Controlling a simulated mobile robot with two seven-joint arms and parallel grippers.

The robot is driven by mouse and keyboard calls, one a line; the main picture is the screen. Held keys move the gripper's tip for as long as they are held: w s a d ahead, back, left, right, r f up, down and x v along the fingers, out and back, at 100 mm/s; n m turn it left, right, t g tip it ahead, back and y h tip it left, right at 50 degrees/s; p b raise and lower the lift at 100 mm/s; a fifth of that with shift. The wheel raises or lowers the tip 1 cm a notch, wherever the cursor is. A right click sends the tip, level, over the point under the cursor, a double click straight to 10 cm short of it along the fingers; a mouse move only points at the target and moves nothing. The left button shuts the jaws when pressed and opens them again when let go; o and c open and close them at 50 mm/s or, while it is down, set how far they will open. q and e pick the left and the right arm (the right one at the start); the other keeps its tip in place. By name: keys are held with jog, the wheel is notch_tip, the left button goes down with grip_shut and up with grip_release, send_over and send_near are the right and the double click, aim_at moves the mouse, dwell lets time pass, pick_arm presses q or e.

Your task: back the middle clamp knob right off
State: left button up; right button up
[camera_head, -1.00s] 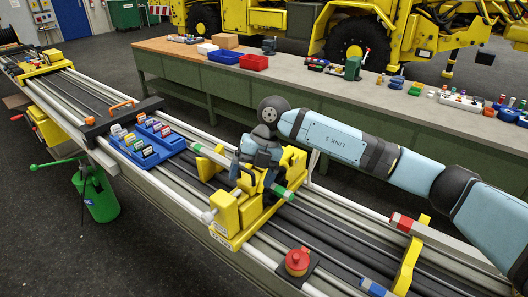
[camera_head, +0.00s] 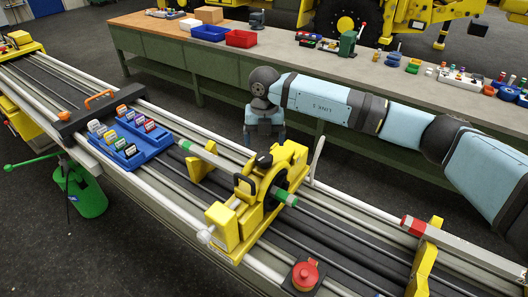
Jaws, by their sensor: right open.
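The middle clamp is a yellow block-and-ring unit (camera_head: 222,225) across the rails in the centre. A pale round knob (camera_head: 205,237) sticks out at its near left end. A black handle-like part (camera_head: 245,184) sits on its top, and a dark ring stands beside it; I cannot tell whether either turns. A grey bar with green bands (camera_head: 211,157) reaches the ring. My right gripper (camera_head: 264,139) points down behind and above the clamp, apart from it. Its fingers look spread, with nothing seen between them. My left gripper is not in view.
A blue tray of coloured blocks (camera_head: 138,157) sits on the rails to the left. A red emergency button (camera_head: 305,273) and a right yellow bracket (camera_head: 422,262) with a red-banded bar (camera_head: 450,240) lie to the right. A long bench (camera_head: 330,90) with bins stands behind.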

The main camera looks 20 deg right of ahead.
aim_at(264, 157)
notch_tip(264, 157, down, 7)
jog(key=shift+w+r+p, duration=0.1)
jog(key=shift+p, duration=0.55)
jog(key=c, duration=0.9)
